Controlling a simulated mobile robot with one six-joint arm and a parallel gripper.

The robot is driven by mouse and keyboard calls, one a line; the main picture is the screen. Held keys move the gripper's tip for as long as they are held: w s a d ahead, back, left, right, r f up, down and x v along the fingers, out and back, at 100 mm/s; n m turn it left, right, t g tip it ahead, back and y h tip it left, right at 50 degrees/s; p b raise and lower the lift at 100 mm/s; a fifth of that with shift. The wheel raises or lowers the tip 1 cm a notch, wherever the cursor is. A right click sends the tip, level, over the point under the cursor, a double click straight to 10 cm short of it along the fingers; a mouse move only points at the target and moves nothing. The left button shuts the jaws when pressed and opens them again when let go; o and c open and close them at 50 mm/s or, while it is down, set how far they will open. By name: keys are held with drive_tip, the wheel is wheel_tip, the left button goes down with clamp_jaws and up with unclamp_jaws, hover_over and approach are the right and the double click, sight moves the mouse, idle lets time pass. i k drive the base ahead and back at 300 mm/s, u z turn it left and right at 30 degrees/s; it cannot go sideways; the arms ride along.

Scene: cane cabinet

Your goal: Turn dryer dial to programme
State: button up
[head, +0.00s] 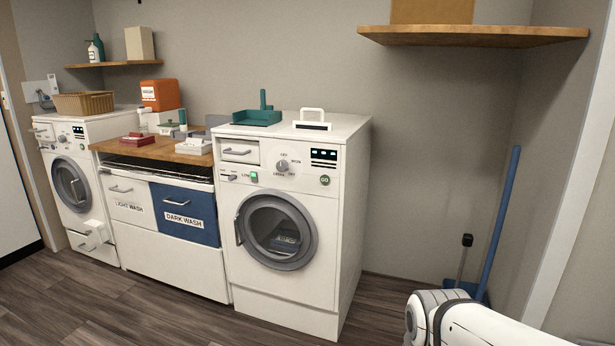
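The white front-loading machine on the right (284,215), which I take to be the dryer, stands against the back wall. Its round grey dial (283,166) is on the upper front panel, with small labels around it, one seeming to read OFF. The pointer's exact setting is too small to tell. A dark display (324,155) and a dark green GO button (324,180) are right of the dial. A small lever (232,178) and a lit green square (254,176) are below left. The round door looks closed. My gripper is out of view; only my white arm shows at the lower right.
A wooden counter (140,152) over wash bins, one labelled DARK WASH (186,214), adjoins the dryer's left. A second machine (75,185) stands far left. A wall shelf (470,37) overhangs at upper right; a blue-handled tool (500,215) leans below. Floor in front is clear.

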sight(282, 165)
drive_tip(key=z, duration=0.25)
drive_tip(key=k, duration=0.7)
drive_tip(key=u, duration=0.4)
drive_tip(key=i, duration=1.95)
drive_tip(key=z, duration=0.65)
